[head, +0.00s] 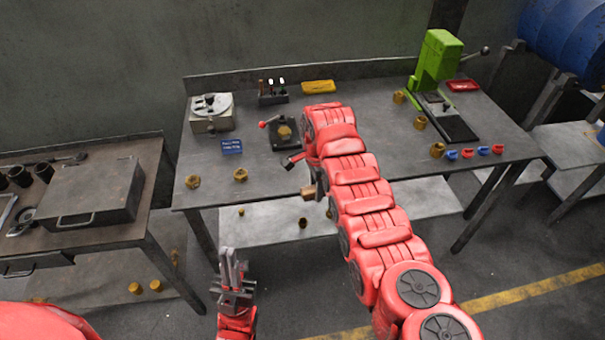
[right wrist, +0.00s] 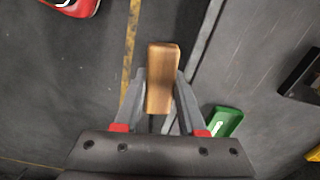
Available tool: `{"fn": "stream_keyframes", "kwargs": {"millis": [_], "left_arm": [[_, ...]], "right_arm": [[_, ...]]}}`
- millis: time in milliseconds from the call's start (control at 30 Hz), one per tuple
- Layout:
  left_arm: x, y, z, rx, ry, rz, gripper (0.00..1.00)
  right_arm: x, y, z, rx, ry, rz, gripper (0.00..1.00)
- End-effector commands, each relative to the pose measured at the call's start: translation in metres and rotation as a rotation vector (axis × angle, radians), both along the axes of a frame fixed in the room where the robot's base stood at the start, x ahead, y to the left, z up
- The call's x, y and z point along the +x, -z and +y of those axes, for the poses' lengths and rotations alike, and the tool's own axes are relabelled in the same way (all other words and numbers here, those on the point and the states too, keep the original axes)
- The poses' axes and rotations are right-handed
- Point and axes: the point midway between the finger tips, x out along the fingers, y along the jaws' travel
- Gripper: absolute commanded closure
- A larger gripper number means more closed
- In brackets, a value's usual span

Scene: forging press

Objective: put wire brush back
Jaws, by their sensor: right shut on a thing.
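My right gripper (head: 312,190) is shut on a brown wooden piece (right wrist: 162,78), which looks like the wire brush's handle. It also shows in the head view (head: 307,193), held just in front of the workbench's front edge. No bristles can be made out. The right arm hides part of the bench behind it. My left gripper (head: 233,268) is low in front of the bench with its fingers pointing up and nothing visible in them; the gap between them is unclear. A dark rack (head: 272,98) with several upright tools stands at the back of the bench.
A dark metal box (head: 95,195) stands on the left table.

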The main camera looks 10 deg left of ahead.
Motion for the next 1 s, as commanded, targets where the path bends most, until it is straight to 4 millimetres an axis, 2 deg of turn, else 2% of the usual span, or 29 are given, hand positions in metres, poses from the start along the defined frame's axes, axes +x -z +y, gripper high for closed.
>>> {"fn": "stream_keyframes", "kwargs": {"millis": [1000], "left_arm": [[0.0,-0.003,0.0,0.0,0.0,0.0,1.0]], "right_arm": [[-0.003,0.011,0.011,0.0,0.075,0.0,1.0]]}}
